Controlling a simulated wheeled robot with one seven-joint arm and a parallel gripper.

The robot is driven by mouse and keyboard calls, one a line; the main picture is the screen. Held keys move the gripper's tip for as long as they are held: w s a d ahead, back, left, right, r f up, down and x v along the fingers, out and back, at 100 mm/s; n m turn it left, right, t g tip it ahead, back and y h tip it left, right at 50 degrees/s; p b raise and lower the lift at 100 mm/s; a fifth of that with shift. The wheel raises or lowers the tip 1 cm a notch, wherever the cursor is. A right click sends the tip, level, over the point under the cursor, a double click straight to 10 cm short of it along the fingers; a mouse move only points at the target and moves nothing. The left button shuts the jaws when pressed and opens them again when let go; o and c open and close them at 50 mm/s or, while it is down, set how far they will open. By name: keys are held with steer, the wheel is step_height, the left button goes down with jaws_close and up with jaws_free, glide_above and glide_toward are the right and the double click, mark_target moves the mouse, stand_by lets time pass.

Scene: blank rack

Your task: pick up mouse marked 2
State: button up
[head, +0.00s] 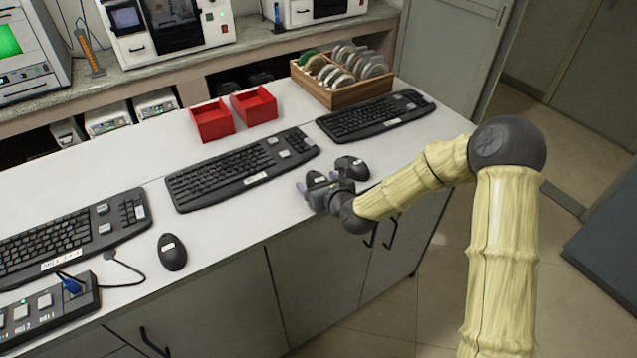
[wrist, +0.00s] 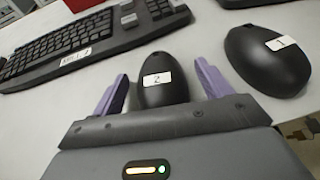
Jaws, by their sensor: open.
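The black mouse marked 2 (wrist: 163,82) lies on the white counter in the wrist view, its white label facing me. My gripper (wrist: 162,88) is open, with one purple finger on each side of this mouse; I cannot tell whether they touch it. In the head view my gripper (head: 318,188) is at the counter's front edge, and the mouse (head: 316,178) is partly hidden by it. Another black mouse, marked 1 (wrist: 268,60), lies just to the right of my gripper; it also shows in the head view (head: 352,168).
Keyboards stand behind, one in the middle (head: 240,168) and one at right (head: 375,115). A third mouse (head: 172,252) lies to the left. Red bins (head: 212,122) and a wooden rack (head: 335,95) are farther back. The counter between the left mouse and my gripper is clear.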

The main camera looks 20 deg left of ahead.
mark_target(319, 179)
steer(key=c, duration=1.1)
steer(key=shift+r, duration=0.1)
step_height(319, 179, up, 10)
steer(key=shift+f+b, duration=0.1)
steer(key=shift+b, duration=0.7)
